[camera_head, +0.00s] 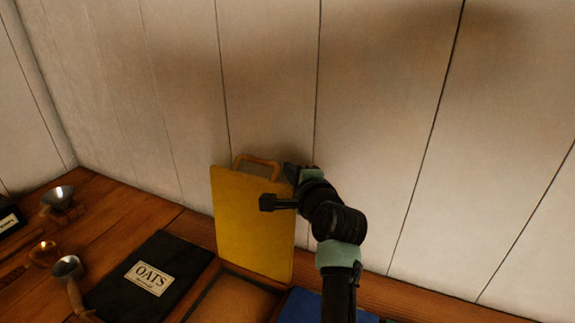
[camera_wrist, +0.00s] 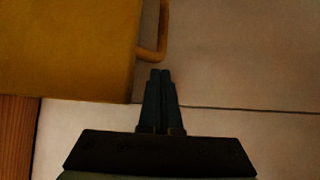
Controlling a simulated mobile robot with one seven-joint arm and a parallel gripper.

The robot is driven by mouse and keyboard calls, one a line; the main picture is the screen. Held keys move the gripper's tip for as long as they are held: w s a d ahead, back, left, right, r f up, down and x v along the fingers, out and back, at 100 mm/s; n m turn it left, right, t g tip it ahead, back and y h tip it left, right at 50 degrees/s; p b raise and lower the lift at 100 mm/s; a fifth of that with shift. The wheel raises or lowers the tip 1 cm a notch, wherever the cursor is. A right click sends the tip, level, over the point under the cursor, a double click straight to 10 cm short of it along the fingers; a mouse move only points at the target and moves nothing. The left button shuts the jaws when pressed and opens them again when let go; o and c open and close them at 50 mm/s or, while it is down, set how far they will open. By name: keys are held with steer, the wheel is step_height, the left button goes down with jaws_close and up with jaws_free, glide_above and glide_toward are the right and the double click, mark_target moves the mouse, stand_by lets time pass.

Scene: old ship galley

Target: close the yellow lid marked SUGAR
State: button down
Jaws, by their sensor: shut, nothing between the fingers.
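The yellow lid (camera_head: 253,225) stands open, nearly upright, at the back of the counter close to the wall. Its brown handle (camera_head: 258,161) is at its top edge. No SUGAR marking shows on the face toward me. The brown opening (camera_head: 235,299) in front of the lid is partly in view. My gripper is at the lid's upper right edge in the head view, its fingertips hard to make out there. In the wrist view my gripper (camera_wrist: 161,73) is shut and empty, its tips just beside the lid (camera_wrist: 65,50) and near the handle (camera_wrist: 154,45); contact cannot be told.
A black lid marked OATS (camera_head: 150,278) lies flat left of the yellow lid. A blue surface (camera_head: 303,307) lies to its right, partly behind my arm. Metal scoops (camera_head: 68,268) and a cup-like scoop (camera_head: 58,197) sit at the left. The plank wall (camera_head: 400,130) is close behind.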

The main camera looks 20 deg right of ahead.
steer(key=shift+x, duration=1.1)
